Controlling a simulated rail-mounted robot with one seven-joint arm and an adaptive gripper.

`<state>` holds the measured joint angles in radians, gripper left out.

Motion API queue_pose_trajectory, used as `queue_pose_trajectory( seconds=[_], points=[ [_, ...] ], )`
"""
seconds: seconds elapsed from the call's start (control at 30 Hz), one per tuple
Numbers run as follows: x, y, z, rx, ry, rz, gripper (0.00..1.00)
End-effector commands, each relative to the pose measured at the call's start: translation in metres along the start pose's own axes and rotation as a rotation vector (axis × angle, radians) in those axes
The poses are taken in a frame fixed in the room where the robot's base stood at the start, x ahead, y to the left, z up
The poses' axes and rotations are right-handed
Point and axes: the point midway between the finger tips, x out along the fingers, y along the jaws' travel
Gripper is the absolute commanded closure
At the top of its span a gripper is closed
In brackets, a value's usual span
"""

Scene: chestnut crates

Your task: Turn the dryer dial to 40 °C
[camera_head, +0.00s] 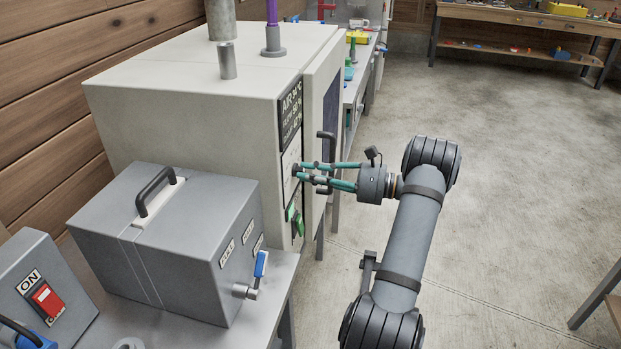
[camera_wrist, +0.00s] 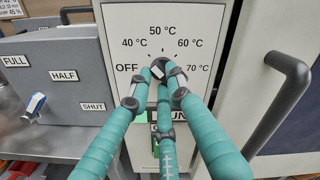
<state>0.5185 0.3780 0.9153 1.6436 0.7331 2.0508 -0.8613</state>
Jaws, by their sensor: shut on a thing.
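The dryer (camera_head: 190,115) is a large cream cabinet, with a dark display reading air values on its front edge in the head view. Its dial (camera_wrist: 159,67) is a dark round knob on a white panel, marked OFF, 40, 50, 60 and 70 °C in the wrist view. My gripper (camera_wrist: 161,74) has teal fingers, and they are shut on the dial, covering its lower part and sides. I cannot tell for sure which mark the dial points to. In the head view my gripper (camera_head: 298,171) reaches the dryer front from the right, and the dial is mostly hidden there.
A dark door handle (camera_wrist: 279,100) stands out just right of the dial. A grey box (camera_head: 165,240) with a blue lever (camera_head: 261,264) marked FULL, HALF and SHUT is at the left. The floor at the right is open.

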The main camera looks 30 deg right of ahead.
Motion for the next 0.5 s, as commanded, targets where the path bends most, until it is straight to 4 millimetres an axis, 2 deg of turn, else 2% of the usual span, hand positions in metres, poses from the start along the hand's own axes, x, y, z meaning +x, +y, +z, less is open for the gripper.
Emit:
queue_pose_trajectory(
  seconds=[0.03, 0.33, 0.37, 0.5],
  points=[
    [-0.0002, 0.0035, -0.0041, -0.022, 0.0, -0.001, 1.0],
    [-0.0002, 0.0004, -0.0006, -0.038, 0.0, 0.0, 1.0],
    [-0.0002, 0.0004, -0.0006, -0.038, 0.0, 0.0, 0.8],
    [-0.0002, 0.0003, -0.0006, -0.038, 0.0, 0.0, 0.72]
  ],
)
